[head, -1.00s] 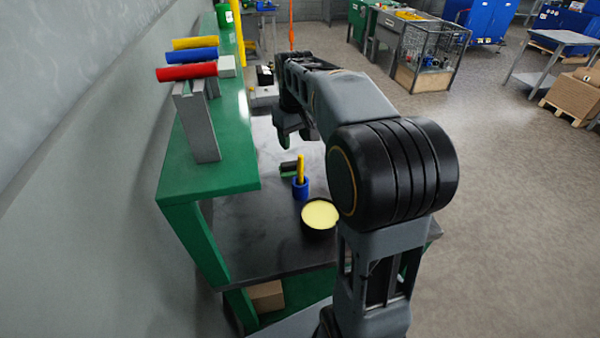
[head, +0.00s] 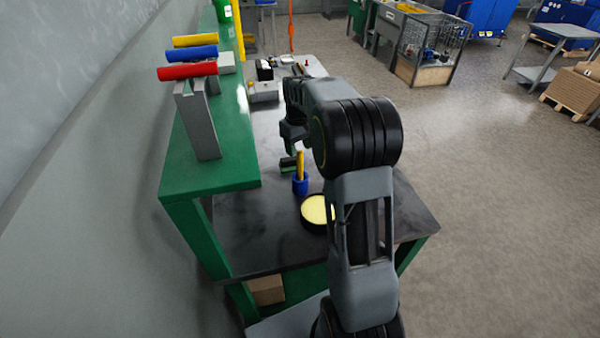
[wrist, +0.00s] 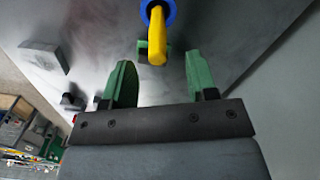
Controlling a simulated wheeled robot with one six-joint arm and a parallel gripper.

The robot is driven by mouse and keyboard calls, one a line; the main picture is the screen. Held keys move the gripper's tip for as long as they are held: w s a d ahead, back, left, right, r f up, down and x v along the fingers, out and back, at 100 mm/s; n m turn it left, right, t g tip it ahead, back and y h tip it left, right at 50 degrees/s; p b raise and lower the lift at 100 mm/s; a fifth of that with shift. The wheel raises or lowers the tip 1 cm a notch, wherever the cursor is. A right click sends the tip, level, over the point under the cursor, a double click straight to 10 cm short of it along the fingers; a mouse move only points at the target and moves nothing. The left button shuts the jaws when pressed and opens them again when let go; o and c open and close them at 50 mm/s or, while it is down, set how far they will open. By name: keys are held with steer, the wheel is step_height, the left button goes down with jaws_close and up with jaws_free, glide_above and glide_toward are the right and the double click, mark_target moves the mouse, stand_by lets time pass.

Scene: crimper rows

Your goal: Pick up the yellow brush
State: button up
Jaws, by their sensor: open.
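The yellow brush (head: 301,164) stands upright in a blue holder (head: 300,186) on the dark tabletop. In the wrist view the yellow brush (wrist: 157,38) points toward the camera, with the blue holder (wrist: 170,12) around its far end. My gripper (wrist: 160,75) is open and empty, its two green fingers apart. The brush end shows just beyond and between the fingertips, not gripped. In the head view, my gripper (head: 288,150) is just behind and left of the brush, partly hidden by my arm.
A round black dish with a yellow top (head: 316,209) stands in front of the holder. A green shelf (head: 215,178) rises at left, bearing red (head: 187,72), blue (head: 191,53) and yellow (head: 194,41) cylinders. A grey box (head: 264,92) sits farther back.

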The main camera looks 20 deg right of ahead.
mark_target(300, 158)
steer(key=shift+s+d+f+p, duration=0.1)
steer(key=shift+f+p, duration=0.15)
steer(key=shift+f, duration=1.05)
steer(key=shift+s+d+f+p, duration=0.1)
steer(key=shift+f+p, duration=0.15)
steer(key=shift+f, duration=1)
steer(key=shift+c, duration=0.4)
jaws_close()
